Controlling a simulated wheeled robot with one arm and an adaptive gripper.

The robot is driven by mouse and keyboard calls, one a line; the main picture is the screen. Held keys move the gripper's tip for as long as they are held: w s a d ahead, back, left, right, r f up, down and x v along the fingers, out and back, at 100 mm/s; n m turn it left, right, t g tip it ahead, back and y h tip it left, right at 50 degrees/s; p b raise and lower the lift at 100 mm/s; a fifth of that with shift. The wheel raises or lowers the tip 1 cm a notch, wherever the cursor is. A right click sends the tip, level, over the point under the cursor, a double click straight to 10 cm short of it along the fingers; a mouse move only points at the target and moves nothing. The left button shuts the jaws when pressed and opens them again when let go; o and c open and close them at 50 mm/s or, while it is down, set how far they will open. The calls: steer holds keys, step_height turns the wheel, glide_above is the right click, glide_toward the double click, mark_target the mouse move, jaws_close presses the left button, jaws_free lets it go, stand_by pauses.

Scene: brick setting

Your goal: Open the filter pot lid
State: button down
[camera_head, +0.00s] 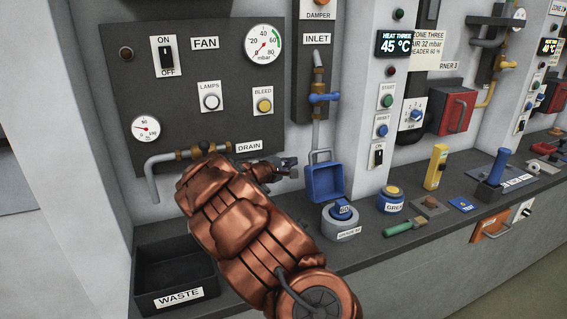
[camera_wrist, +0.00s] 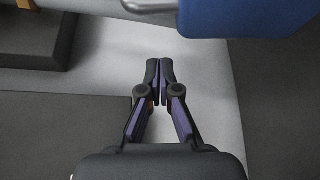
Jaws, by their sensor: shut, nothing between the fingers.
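A blue square box-like part (camera_head: 325,183) with a grey wire loop at its top is below the inlet pipe; I take it to be the filter pot or its lid, but cannot tell which. Its inner face looks recessed. A blue surface also shows at the top right of the wrist view (camera_wrist: 245,14). My gripper (camera_head: 291,166) is just left of the blue part, in front of the wall, apart from it. In the wrist view my gripper (camera_wrist: 160,66) has its fingertips together and empty.
A round grey pot with a blue top (camera_head: 340,228) stands on the dark bench right below the blue part. A black waste bin (camera_head: 160,268) is at the left. The drain pipe (camera_head: 170,158) and fan panel are behind my arm. A green-handled tool (camera_head: 404,224) lies on the right.

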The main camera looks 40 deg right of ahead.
mark_target(310, 160)
steer(key=shift+s+d+r+p, duration=0.2)
steer(key=shift+s+d+p, duration=0.3)
steer(key=shift+s, duration=0.35)
steer(key=shift+s+d+r+p, duration=0.2)
steer(key=shift+s+d+p, duration=0.2)
steer(key=shift+s+d, duration=0.35)
steer(key=shift+s+a+f+b, duration=0.15)
steer(key=shift+s+a+b, duration=0.05)
steer(key=shift+b, duration=0.95)
steer(key=s+m+b, duration=0.1)
steer(key=b, duration=0.3)
steer(key=s+r+h+b, duration=0.1)
steer(key=b, duration=0.3)
steer(key=shift+a+r+m+t, duration=0.15)
steer(key=shift+a+m+t, duration=0.15)
steer(key=shift+a+m, duration=0.1)
steer(key=shift+s+r+b, duration=0.25)
steer(key=shift+r+b, duration=0.1)
steer(key=shift+b, duration=0.35)
